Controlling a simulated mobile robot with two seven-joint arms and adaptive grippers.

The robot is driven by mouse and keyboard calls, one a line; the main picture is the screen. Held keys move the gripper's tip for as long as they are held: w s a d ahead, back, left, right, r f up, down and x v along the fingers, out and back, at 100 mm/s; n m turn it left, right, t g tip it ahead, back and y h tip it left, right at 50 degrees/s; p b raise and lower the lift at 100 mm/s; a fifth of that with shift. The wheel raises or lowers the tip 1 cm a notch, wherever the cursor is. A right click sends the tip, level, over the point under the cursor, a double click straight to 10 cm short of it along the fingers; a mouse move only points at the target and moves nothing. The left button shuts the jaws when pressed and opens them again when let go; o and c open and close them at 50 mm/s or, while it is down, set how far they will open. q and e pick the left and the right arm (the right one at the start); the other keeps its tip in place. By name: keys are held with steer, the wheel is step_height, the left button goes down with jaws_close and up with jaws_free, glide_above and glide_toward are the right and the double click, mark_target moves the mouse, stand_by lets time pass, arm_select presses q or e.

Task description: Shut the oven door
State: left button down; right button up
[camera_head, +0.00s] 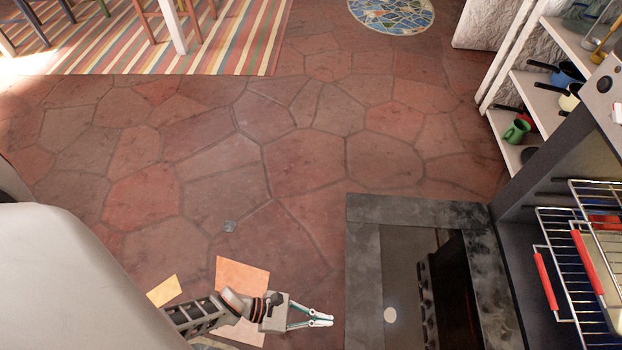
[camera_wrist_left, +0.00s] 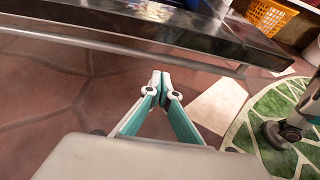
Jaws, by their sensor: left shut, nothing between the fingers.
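The oven door (camera_head: 364,268) is open in the head view, folded out flat at the lower right, with a dark frame and a glass window. In the left wrist view the dark door edge (camera_wrist_left: 200,28) crosses the top, with a metal handle bar (camera_wrist_left: 110,48) along it. My left gripper (camera_head: 326,320) is left of the door in the head view, apart from it. Its teal fingers are shut and empty; in the left wrist view the fingertips (camera_wrist_left: 161,80) point toward the bar. My right gripper is not in view.
Wire racks (camera_head: 562,262) with red grips are at the right. Shelves with mugs and pans (camera_head: 515,131) stand behind. Orange paper (camera_head: 242,275) lies on the floor near my left gripper. The stone floor (camera_head: 220,150) is mostly clear. A green round mat (camera_wrist_left: 262,128) shows in the wrist view.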

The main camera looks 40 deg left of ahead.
arm_select(q)
steer(key=shift+w+d+r+b, duration=0.15)
steer(key=shift+w+d+r, duration=0.3)
steer(key=shift+d+r, duration=0.25)
steer(key=shift+w+d+r+b, duration=0.15)
steer(key=shift+w+d+r, duration=0.3)
steer(key=shift+d+r, duration=0.25)
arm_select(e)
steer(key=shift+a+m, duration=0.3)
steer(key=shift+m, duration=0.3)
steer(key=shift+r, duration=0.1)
